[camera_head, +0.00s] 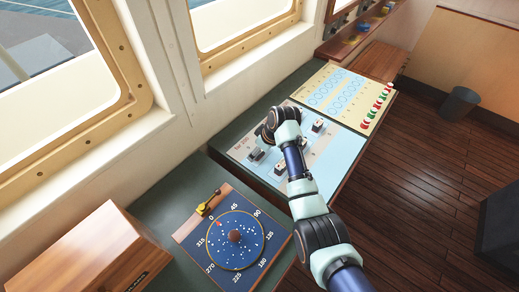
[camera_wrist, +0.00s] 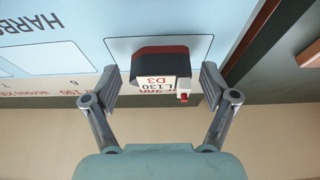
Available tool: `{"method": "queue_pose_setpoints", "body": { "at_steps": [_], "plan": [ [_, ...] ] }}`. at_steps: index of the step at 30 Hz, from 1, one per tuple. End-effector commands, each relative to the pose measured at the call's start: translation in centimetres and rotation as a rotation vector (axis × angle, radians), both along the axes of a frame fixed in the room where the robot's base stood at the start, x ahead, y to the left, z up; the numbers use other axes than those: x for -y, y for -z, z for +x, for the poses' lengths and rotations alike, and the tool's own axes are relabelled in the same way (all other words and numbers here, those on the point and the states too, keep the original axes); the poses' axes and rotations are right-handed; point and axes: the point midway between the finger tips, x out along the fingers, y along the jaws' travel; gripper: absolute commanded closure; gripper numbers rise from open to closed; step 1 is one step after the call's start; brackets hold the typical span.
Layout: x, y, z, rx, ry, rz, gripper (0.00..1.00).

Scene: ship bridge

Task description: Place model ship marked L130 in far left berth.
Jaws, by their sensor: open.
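The model ship marked L130 (camera_wrist: 160,75) has a dark hull, a red edge and a white block lettered L130 and D3. In the wrist view it stands within an outlined rectangle on the light blue harbor board (camera_wrist: 220,14). My gripper (camera_wrist: 158,84) is open, with one finger on each side of the ship. Small gaps seem to show between fingers and ship; contact is hard to tell. In the head view my arm reaches over the harbor board (camera_head: 340,158) to its left part and partly covers it. The ship's label cannot be read there.
Another model ship (camera_head: 318,126) stands on the board right of my arm. A yellow board (camera_head: 350,92) with blue rings and red and green pieces lies beyond. A round blue dial (camera_head: 236,254) and wooden box (camera_head: 95,255) are nearer. The window wall (camera_head: 190,125) borders the left side.

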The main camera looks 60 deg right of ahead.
Motion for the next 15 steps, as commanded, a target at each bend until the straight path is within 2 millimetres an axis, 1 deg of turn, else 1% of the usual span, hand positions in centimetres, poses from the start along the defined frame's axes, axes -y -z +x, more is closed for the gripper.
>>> {"method": "queue_pose_setpoints", "body": {
  "at_steps": [4, 7, 11, 15],
  "plan": [
    [0.0, -0.3, 0.0, 0.000, 0.000, 0.000, 0.15],
    [0.0, -1.1, -0.3, 0.001, 0.001, -0.002, 0.15],
    [-0.2, -3.7, -1.4, 0.003, 0.001, -0.005, 0.15],
    [-0.6, -7.0, -2.7, 0.003, 0.001, -0.004, 0.15]
  ]
}}
